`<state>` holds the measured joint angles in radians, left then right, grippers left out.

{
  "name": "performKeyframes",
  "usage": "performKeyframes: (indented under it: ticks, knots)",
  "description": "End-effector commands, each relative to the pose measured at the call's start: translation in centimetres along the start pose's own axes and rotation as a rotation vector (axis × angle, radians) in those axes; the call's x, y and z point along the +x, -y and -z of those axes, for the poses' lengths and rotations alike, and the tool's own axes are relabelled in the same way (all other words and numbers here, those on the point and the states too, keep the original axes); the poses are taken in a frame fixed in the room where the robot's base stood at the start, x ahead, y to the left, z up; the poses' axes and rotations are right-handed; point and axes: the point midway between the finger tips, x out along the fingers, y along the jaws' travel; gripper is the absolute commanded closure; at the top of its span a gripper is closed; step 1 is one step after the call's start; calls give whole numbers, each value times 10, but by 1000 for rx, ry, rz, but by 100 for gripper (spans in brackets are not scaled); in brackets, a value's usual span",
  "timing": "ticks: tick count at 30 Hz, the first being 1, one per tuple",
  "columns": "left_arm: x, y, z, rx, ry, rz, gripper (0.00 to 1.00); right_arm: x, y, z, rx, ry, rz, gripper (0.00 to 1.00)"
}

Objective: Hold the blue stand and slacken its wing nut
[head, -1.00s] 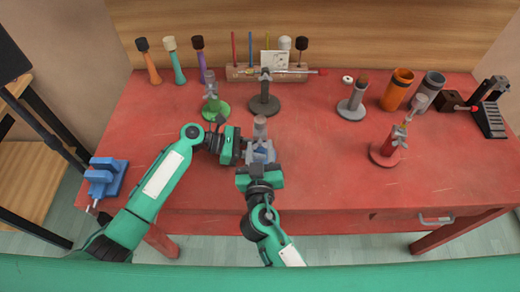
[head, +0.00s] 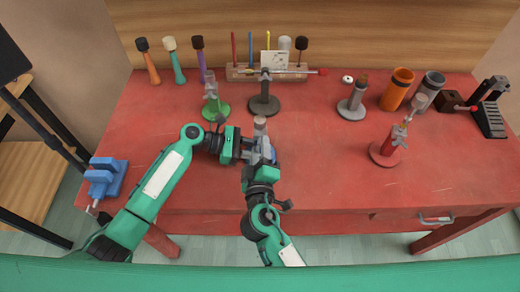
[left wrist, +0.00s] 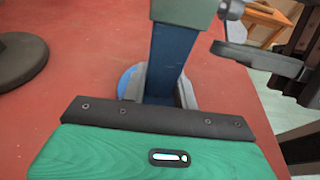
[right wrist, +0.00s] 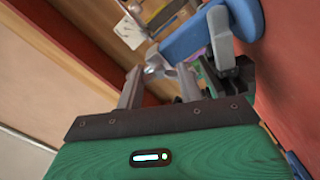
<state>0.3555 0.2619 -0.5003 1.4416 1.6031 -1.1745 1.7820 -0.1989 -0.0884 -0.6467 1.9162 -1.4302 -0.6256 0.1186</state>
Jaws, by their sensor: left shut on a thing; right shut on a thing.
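The blue stand (head: 274,154) is near the front middle of the red table, mostly hidden by my grippers in the head view. Its blue post (left wrist: 172,55) and round base (left wrist: 127,80) show upright in the left wrist view. My left gripper (head: 258,150) is shut on the post from the left, its grey fingers (left wrist: 163,90) on both sides of it. My right gripper (head: 263,160) comes from the front and is shut on the small grey wing nut (right wrist: 154,72). In the right wrist view the post (right wrist: 190,35) looks strongly tilted because that wrist is rolled.
A green stand (head: 215,108) and a dark stand (head: 265,105) are close behind. A red stand (head: 385,153) and a grey stand (head: 352,108) are to the right. A blue vise (head: 105,178) is at the left edge. The front right of the table is clear.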

Motion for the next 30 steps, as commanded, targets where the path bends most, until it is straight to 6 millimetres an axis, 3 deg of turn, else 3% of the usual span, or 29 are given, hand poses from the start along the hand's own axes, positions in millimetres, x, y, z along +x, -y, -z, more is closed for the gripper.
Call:
performKeyframes:
  ticks: [22,23,25,26,30]
  knots:
    - [0,0,0,0,0,-2,84,-1,1,0,-89,-1,2,85]
    - [0,0,0,0,0,-2,84,-1,1,0,-89,-1,2,58]
    - [0,0,0,0,0,-2,84,0,1,0,-88,-1,2,45]
    - [0,0,0,0,0,-2,84,0,1,0,-88,-1,2,40]
    - [0,0,0,0,0,-1,84,0,1,0,-88,-1,1,40]
